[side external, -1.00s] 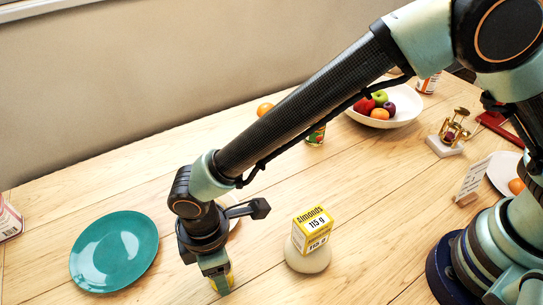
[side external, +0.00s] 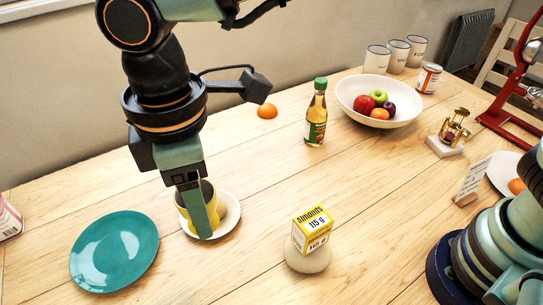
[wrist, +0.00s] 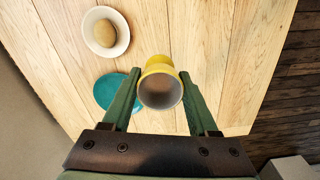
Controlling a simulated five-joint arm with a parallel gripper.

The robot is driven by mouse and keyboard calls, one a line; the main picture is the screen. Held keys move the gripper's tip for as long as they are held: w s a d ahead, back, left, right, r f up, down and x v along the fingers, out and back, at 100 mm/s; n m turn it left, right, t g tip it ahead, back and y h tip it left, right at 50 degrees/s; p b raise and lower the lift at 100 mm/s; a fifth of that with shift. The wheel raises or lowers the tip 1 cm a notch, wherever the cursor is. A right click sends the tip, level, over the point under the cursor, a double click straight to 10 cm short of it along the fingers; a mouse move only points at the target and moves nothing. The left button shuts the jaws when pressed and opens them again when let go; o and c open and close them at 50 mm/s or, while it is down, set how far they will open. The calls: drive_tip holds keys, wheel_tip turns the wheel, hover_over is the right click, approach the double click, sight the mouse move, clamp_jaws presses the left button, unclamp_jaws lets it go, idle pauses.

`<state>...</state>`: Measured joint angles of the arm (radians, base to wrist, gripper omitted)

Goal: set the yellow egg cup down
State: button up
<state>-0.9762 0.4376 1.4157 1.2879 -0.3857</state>
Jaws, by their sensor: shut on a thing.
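My gripper (side external: 200,212) is shut on the yellow egg cup (side external: 183,204). In the side view one finger covers much of the cup, and it overlaps the left part of a white dish (side external: 220,235) holding a beige rounded thing. In the wrist view the cup (wrist: 160,66) sits between the fingers of my gripper (wrist: 158,98), with its open mouth facing the camera and its inside empty. There the white dish (wrist: 91,44) lies apart from the cup, at upper left. I cannot tell the exact height of the cup above the table.
A teal plate (side external: 114,252) lies left of the white dish. A yellow almonds box (side external: 312,222) sits on a pale rounded base to the right. A bottle (side external: 316,115), an orange fruit (side external: 267,111) and a fruit bowl (side external: 350,95) stand farther back. The front middle wood is clear.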

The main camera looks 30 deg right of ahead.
drive_tip(key=w+d+r+m, duration=0.1)
drive_tip(key=w+d+m, duration=0.4)
drive_tip(key=d, duration=0.4)
drive_tip(key=w+d+m, duration=0.4)
drive_tip(key=d, duration=0.6)
drive_tip(key=s+d+m, duration=0.1)
drive_tip(key=d+m, duration=0.8)
drive_tip(key=d, duration=0.8)
wheel_tip(320, 180, down, 20)
drive_tip(key=shift+s+a+f, duration=0.1)
drive_tip(key=shift+f, duration=0.1)
drive_tip(key=o, duration=1.4)
drive_tip(key=shift+f, duration=0.15)
